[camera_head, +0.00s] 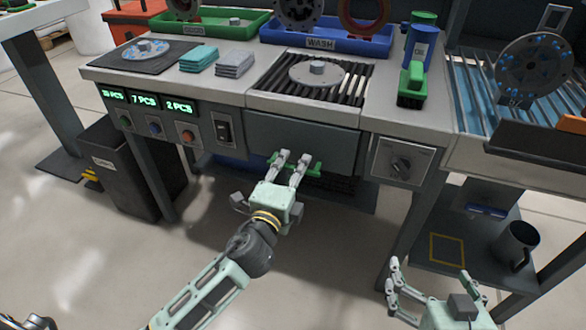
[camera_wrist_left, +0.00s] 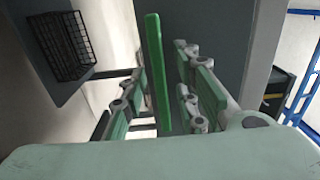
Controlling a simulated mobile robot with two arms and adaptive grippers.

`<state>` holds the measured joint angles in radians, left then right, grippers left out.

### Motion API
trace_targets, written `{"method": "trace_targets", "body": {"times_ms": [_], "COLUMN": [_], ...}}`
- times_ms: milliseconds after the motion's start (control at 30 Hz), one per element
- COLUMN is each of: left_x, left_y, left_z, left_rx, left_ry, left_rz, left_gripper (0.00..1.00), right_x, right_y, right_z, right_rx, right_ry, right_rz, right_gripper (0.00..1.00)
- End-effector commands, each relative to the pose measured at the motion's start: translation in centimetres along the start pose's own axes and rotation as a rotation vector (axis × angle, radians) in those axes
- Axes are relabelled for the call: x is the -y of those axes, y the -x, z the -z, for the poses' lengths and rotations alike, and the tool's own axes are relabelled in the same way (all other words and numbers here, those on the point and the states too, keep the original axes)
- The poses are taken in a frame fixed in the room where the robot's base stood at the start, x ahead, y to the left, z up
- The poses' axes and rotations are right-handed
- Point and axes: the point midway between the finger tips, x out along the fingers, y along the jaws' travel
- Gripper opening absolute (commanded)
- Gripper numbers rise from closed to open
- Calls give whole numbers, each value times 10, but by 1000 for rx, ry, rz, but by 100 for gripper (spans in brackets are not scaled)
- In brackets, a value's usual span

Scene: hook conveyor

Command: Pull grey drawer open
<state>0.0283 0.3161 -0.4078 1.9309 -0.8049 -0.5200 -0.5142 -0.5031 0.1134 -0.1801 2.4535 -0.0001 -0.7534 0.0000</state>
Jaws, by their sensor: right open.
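The grey drawer front (camera_head: 300,140) sits under the bench top, flush with the panel beside it, and looks closed. Its green bar handle (camera_head: 313,170) runs along the lower part and also shows in the left wrist view (camera_wrist_left: 158,75). My left gripper (camera_head: 292,160) is at the handle, its fingers apart. In the left wrist view the handle stands between the two fingers, with a visible gap on the right side; the fingers partly cover the handle in the head view. My right gripper (camera_head: 430,272) is open and empty at the lower right, away from the drawer.
A dark bin (camera_head: 118,165) stands under the bench at left. A low shelf with a dark mug (camera_head: 517,243) is at right. Floor before the drawer is clear.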

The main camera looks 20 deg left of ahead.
Motion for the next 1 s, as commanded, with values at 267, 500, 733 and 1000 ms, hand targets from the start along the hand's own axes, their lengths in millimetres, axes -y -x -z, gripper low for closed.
{"method": "trace_targets", "body": {"times_ms": [267, 500, 733, 1000], "left_x": [0, 0, 0, -1], "left_y": [-1, -1, -1, -1], "left_z": [0, 0, 0, 0], "left_rx": [0, 0, 0, 0], "left_ry": [0, 1, 1, 0], "left_rz": [-1, 0, -1, -2], "left_gripper": [27, 6, 0, 0], "right_x": [0, 0, 0, 0], "right_y": [0, 0, 0, 0], "right_z": [1, 1, 1, 0], "right_rx": [-4, -4, -3, -2], "right_ry": [0, 0, 0, 0], "right_rz": [0, 1, 1, 1], "right_gripper": [100, 100, 100, 100]}}
